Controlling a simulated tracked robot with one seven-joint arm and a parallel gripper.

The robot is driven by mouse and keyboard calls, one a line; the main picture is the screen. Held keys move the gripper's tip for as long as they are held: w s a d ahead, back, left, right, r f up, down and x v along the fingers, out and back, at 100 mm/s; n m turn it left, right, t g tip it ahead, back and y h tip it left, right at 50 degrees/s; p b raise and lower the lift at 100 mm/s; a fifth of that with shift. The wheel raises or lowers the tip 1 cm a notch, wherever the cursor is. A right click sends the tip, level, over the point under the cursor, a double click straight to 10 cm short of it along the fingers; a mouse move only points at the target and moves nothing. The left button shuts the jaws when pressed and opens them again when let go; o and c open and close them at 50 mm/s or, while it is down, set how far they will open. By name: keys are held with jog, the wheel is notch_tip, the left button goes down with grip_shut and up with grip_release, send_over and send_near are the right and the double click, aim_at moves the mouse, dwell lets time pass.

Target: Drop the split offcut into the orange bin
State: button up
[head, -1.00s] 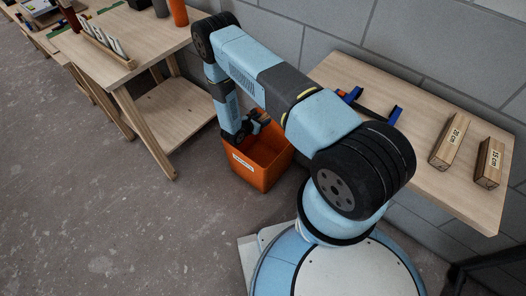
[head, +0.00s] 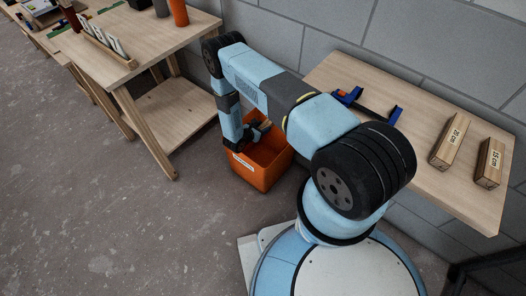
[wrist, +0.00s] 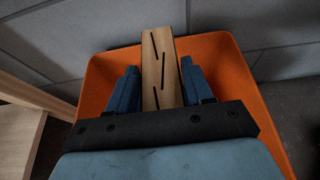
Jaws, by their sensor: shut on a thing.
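The split offcut (wrist: 157,62) is a short pale wooden piece with several dark cracks along its face. My gripper (wrist: 158,88) is shut on it, with one blue finger on each side. In the wrist view the offcut lies over the orange bin (wrist: 97,78), whose walls show around it. In the head view the bin (head: 262,174) stands on the floor between two tables, with a white label on its front. My gripper (head: 258,132) is at the bin's opening there. I cannot tell how deep the offcut is in the bin.
The right table (head: 455,190) holds two labelled wooden blocks (head: 447,141) and a blue-ended clamp (head: 372,105). The left table (head: 150,48) has a lower shelf and a slotted rack (head: 108,48). A grey block wall (head: 420,45) stands behind the bin.

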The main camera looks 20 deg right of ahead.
jog(key=o, duration=1.2)
jog(key=shift+c, duration=0.2)
jog(key=v, duration=1.3)
jog(key=shift+s+a, duration=0.25)
jog(key=shift+a, duration=0.05)
